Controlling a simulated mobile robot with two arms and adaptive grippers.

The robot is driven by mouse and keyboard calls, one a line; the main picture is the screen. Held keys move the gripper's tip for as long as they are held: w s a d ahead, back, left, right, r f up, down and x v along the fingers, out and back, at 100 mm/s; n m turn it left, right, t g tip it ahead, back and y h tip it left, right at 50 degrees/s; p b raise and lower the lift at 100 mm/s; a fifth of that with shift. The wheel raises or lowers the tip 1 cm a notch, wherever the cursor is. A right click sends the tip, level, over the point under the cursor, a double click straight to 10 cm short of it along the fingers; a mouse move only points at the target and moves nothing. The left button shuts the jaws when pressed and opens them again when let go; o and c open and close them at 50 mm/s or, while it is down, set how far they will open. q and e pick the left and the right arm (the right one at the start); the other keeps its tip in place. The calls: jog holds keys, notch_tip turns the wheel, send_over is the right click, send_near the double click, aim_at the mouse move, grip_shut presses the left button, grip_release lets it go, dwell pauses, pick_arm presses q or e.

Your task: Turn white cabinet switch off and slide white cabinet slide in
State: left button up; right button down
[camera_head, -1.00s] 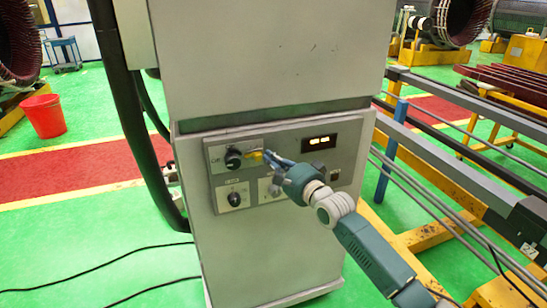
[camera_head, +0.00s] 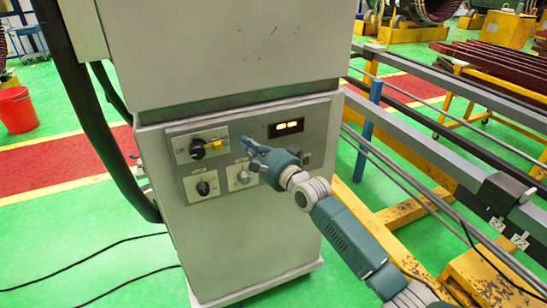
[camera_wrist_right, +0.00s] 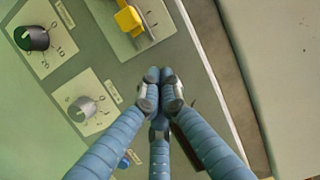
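The white cabinet (camera_head: 250,240) stands upright in the head view, with a grey control panel on its front. My left gripper is out of view.
Lower knobs on the panel are a black one (camera_head: 203,188) and a grey one (camera_head: 242,177). A lit display (camera_head: 289,127) is above right of my gripper. Thick black hoses hang at the cabinet's left. Yellow and grey rails (camera_head: 440,160) run at the right.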

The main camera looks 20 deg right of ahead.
pick_arm(q)
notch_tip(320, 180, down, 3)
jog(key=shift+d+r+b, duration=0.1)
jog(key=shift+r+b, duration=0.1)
jog(key=shift+b, duration=0.9)
pick_arm(e)
jog(key=a+v, duration=0.1)
jog(key=v, duration=0.8)
jog(key=shift+s, duration=0.25)
